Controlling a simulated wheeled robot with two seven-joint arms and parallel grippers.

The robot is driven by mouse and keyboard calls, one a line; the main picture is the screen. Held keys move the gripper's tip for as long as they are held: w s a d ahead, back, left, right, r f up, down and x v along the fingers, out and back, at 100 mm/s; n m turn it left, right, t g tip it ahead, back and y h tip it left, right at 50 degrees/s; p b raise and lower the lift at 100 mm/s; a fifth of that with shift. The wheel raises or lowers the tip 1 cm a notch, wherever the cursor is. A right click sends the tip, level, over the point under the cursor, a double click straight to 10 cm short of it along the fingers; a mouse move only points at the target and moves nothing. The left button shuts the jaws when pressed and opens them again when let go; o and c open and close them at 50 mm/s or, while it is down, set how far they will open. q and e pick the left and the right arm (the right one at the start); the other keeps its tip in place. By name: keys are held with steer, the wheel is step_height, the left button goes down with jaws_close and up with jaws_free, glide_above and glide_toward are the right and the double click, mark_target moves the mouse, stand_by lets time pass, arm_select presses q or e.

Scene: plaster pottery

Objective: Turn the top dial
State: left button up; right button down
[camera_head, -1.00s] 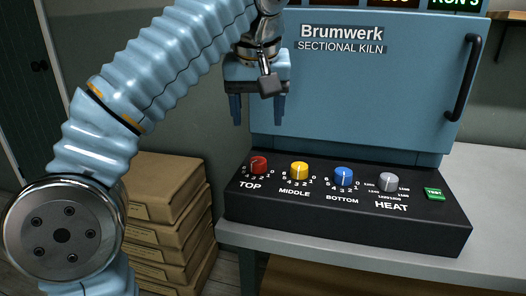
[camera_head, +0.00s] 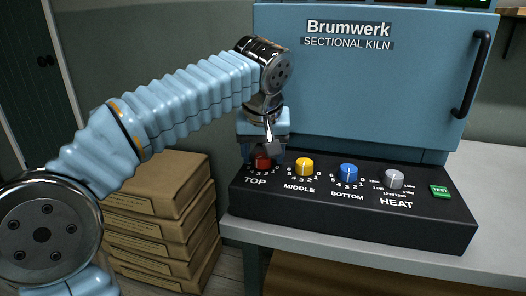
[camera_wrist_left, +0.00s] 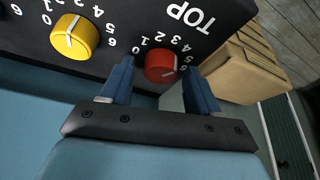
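The red top dial (camera_head: 262,162) sits at the left end of the black control panel (camera_head: 350,225), above the word TOP. My left gripper (camera_head: 262,158) is lowered over it and partly hides it in the head view. In the left wrist view the red dial (camera_wrist_left: 160,67) lies between the two blue fingertips of my left gripper (camera_wrist_left: 158,80), one on each side. Gaps show beside the dial, so the fingers look open and not closed on it. My right gripper does not show.
A yellow middle dial (camera_head: 304,167), blue bottom dial (camera_head: 348,174), grey heat dial (camera_head: 394,179) and green TEST button (camera_head: 440,191) line the panel. The blue kiln (camera_head: 375,95) stands behind.

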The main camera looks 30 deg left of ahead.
arm_select(q)
steer(key=c, duration=0.9)
steer(key=n, duration=0.2)
steer(key=n+g+y, duration=0.1)
steer(key=n, duration=0.2)
steer(key=shift+w+d+n+y, duration=0.1)
steer(key=shift+n+y, duration=0.2)
steer(key=o, duration=1)
steer(key=shift+r, duration=0.1)
